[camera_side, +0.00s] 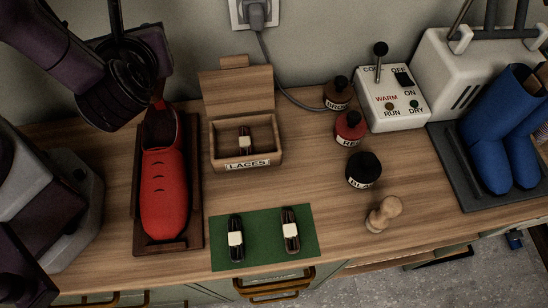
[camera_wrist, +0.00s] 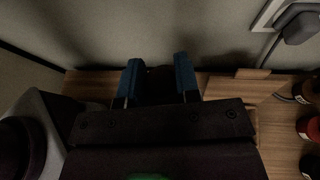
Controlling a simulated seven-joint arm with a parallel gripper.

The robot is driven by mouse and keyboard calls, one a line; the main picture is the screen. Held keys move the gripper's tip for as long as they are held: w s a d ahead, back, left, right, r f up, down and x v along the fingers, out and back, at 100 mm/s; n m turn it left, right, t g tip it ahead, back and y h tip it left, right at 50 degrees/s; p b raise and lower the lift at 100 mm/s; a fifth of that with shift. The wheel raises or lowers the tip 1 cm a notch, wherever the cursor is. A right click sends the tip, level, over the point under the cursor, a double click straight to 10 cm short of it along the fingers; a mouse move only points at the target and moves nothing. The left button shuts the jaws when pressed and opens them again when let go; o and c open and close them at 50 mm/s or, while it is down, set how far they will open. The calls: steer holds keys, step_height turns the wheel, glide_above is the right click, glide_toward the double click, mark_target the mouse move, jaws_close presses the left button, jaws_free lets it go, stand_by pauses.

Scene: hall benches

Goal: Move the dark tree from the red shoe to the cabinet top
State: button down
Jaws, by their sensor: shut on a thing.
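The red shoe (camera_side: 164,195) lies in a dark wooden tray (camera_side: 194,220) at the left of the cabinet top (camera_side: 340,215), toe toward the front. My gripper (camera_side: 150,88) is over the shoe's heel end, and its fingers are mostly hidden in the side view. In the wrist view my gripper (camera_wrist: 159,80) has its two blue fingers on either side of a dark thing, the dark tree (camera_wrist: 159,88), and is shut on it. The shoe's opening looks dark in the side view; I cannot tell how much of the tree is inside it.
An open wooden laces box (camera_side: 246,165) stands right of the shoe. A green mat (camera_side: 263,250) holds two banded lace bundles. Small bottles (camera_side: 350,127), a wooden-handled tool (camera_side: 383,214), a switch box (camera_side: 392,97) and blue boots (camera_side: 500,140) stand further right. Bare wood lies between mat and bottles.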

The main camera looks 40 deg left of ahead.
steer(key=w+d+m+t+h, duration=0.2)
steer(key=w+d+m+h, duration=0.2)
steer(key=d+m+h, duration=0.65)
steer(key=w+d+m+t+h, duration=0.25)
steer(key=d+m+h, duration=0.4)
steer(key=d, duration=0.75)
steer(key=shift+g+h, duration=0.35)
steer(key=shift+h, duration=0.05)
steer(key=shift+w+d+f, duration=0.1)
steer(key=shift+d+f, duration=0.1)
steer(key=shift+f, duration=4.2)
steer(key=shift+w+d+f, duration=0.1)
steer(key=shift+d+f, duration=0.05)
steer(key=shift+f, duration=4.25)
steer(key=shift+f, duration=0.1)
steer(key=c, duration=0.8)
jaws_free()
